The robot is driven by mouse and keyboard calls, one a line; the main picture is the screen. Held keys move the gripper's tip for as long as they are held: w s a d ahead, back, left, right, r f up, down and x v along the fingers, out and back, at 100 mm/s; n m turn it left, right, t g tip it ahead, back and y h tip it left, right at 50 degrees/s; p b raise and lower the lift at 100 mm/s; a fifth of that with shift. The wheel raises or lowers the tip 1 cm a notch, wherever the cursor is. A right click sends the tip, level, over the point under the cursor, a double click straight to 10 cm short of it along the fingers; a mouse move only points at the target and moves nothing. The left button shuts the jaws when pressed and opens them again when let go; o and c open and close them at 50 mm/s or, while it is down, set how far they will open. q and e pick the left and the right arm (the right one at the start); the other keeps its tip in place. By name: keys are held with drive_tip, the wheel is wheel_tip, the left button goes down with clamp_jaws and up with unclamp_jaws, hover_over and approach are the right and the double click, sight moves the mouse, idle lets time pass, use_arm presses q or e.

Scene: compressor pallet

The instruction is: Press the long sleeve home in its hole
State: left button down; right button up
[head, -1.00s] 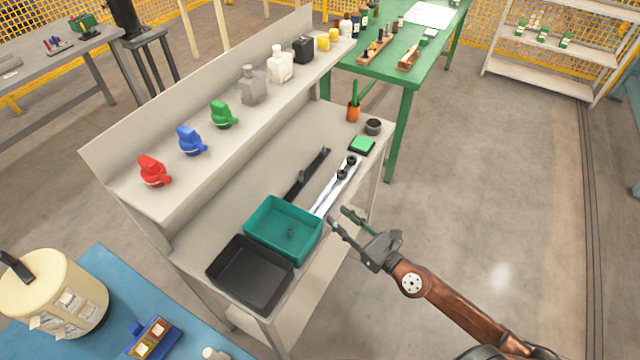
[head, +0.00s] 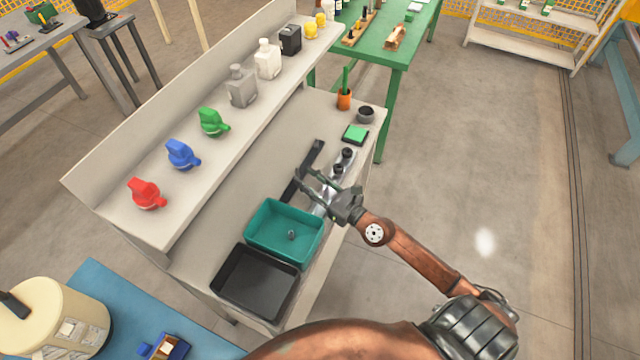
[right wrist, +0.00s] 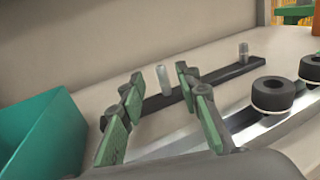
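A black bar (head: 314,156) lies on the grey bench; it also shows in the right wrist view (right wrist: 205,82). Two pale metal sleeves stand upright from it there. The nearer sleeve (right wrist: 163,80) looks a little taller; the farther sleeve (right wrist: 243,53) is at the bar's other end. Which is the long one, and how deep either sits, I cannot tell. My right gripper (head: 306,175) is open over the bench beside the bar. In the right wrist view its green-padded fingertips (right wrist: 158,84) appear either side of the nearer sleeve, with no visible contact. My left gripper is not in view.
A teal bin (head: 284,232) and a black tray (head: 253,282) stand at the bench's near end. A shiny rail with black rollers (head: 347,154) lies right of the bar. A green pad (head: 355,134) and orange cup (head: 344,99) stand beyond. A raised shelf (head: 185,205) runs along the left.

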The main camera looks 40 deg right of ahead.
sight(297, 174)
drive_tip(key=shift+x, duration=1.25)
drive_tip(key=shift+c, duration=0.3)
clamp_jaws()
